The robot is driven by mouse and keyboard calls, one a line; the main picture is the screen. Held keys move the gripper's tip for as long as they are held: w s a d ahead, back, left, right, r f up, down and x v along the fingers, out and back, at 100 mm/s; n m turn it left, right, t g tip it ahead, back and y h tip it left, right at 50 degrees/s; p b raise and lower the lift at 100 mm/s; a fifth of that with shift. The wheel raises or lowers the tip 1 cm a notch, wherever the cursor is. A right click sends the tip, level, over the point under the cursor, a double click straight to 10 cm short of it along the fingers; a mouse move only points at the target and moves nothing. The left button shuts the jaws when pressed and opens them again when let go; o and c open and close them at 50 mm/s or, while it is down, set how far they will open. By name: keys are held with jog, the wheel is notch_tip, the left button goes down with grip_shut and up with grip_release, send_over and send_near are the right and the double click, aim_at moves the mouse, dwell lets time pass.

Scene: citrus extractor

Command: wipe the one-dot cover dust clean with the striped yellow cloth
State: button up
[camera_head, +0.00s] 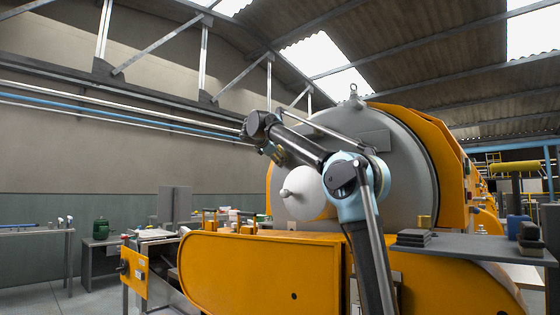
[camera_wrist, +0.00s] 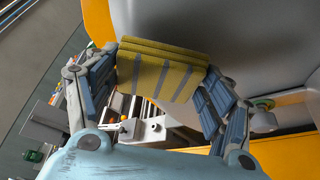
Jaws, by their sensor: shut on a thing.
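My gripper (camera_wrist: 165,68) is shut on the striped yellow cloth (camera_wrist: 160,72), a folded pad with grey-blue stripes held between the two fingers. The cloth is close to a large smooth grey surface (camera_wrist: 245,40) in the wrist view; I cannot tell whether they touch. In the head view, the big grey round end (camera_head: 408,185) of the orange machine stands behind my arm, with a pale round cover and knob (camera_head: 300,196) in front of it. No dot mark or dust can be made out, so I cannot tell which surface is the one-dot cover.
The orange machine housing (camera_head: 250,275) fills the lower middle. A grey shelf (camera_head: 460,246) with dark pads and small containers juts out at the right. A bench (camera_head: 30,232) with bottles and a green canister (camera_head: 101,229) stand at the left by the wall.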

jog(key=shift+s+a, duration=0.65)
jog(key=shift+s, duration=0.2)
jog(key=shift+s+a, duration=0.65)
jog(key=shift+s, duration=0.15)
jog(key=shift+s, duration=0.1)
jog(key=shift+s+a, duration=0.9)
jog(key=shift+s, duration=0.2)
